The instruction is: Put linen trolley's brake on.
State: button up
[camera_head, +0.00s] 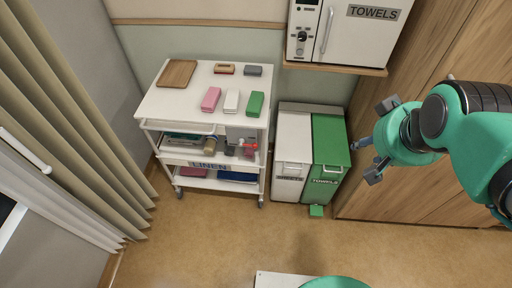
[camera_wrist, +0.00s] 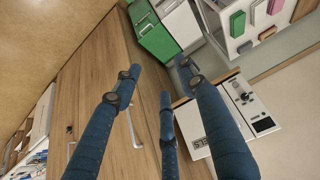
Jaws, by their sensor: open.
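The white linen trolley (camera_head: 180,158), labelled LINEN, stands against the wall left of centre in the head view. A grey panel (camera_head: 234,134) with a small red handle (camera_head: 248,146) sits at its front right, below the top shelf; its exact setting is too small to tell. Part of the trolley (camera_wrist: 226,42) shows at the top right of the wrist view. My gripper (camera_head: 366,146) is open and empty in front of the wooden cupboard, well right of the trolley. In the wrist view its blue fingers (camera_wrist: 160,78) are spread with nothing between them.
A white bin (camera_head: 293,140) and a green TOWELS bin (camera_head: 329,145) with a green pedal stand between trolley and cupboard (camera_head: 415,190). A TOWELS cabinet (camera_head: 345,35) is on a shelf above. Small blocks (camera_head: 211,99) lie on the trolley top.

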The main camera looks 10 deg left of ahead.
jog(key=w+a+f+n+t+p, duration=0.1)
jog(key=w+f+n, duration=0.15)
jog(key=w, duration=0.75)
jog(key=w+f+n+t+p, duration=0.1)
jog(key=w+f, duration=0.3)
jog(key=w, duration=0.6)
jog(key=w+a+f+n+t+y+p, duration=0.15)
jog(key=w+a+f+n, duration=0.3)
jog(key=w+f, duration=0.75)
jog(key=w+a+f+n+y+p, duration=0.1)
jog(key=a+f+y, duration=0.1)
jog(key=a+f, duration=0.35)
jog(key=w+a+f+n+y+p, duration=0.1)
jog(key=a+f+n+y, duration=0.15)
jog(key=f, duration=0.65)
jog(key=s+a+f+n+y+p, duration=0.1)
jog(key=s+a+f, duration=0.2)
jog(key=s+f, duration=0.2)
jog(key=s+a+f+y+p, duration=0.1)
jog(key=s+a+f, duration=0.3)
jog(key=f, duration=0.4)
jog(key=shift+s+a+f+n+t+y, duration=0.15)
jog(key=shift+s+a+n+t+y, duration=0.2)
jog(key=shift+y, duration=0.45)
jog(key=x, duration=1.3)
jog(key=shift+w+p, duration=0.4)
